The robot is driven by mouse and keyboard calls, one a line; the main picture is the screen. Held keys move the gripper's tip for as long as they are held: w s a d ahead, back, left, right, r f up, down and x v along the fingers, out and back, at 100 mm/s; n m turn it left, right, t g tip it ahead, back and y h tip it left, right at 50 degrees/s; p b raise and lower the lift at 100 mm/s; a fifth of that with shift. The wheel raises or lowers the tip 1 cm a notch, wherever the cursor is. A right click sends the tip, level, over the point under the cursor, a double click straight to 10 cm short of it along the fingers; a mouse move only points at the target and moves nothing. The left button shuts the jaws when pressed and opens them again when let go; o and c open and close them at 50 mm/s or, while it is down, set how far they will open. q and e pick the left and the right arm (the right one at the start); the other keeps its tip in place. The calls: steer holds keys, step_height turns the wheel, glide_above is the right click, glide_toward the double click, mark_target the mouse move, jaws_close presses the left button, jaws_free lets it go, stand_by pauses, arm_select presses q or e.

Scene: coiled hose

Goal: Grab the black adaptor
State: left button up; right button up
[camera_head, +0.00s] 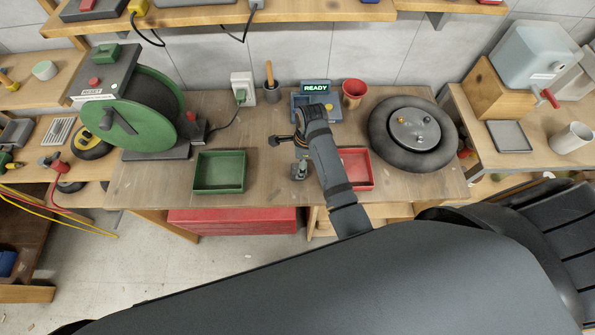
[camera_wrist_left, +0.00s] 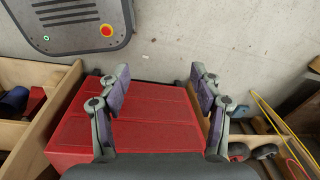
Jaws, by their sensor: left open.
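I cannot pick out the black adaptor for certain. A small black knobbed piece (camera_head: 277,141) shows just left of my arm in the head view; I cannot tell whether it is the adaptor or part of my wrist. My left gripper (camera_head: 300,172) appears in front of the bench, pointing down. In the left wrist view it (camera_wrist_left: 162,85) is open, its fingers wide apart with nothing between them; the red cabinet (camera_wrist_left: 150,136) and grey floor lie below. My right gripper is in neither view.

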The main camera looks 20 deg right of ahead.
mark_target(297, 168)
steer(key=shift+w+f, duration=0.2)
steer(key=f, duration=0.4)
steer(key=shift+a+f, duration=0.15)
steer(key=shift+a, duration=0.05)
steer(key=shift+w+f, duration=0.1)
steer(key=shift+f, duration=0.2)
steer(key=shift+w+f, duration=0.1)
arm_select(q)
steer(key=shift+w, duration=1)
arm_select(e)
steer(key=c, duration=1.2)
arm_select(q)
steer(key=shift+d, duration=0.1)
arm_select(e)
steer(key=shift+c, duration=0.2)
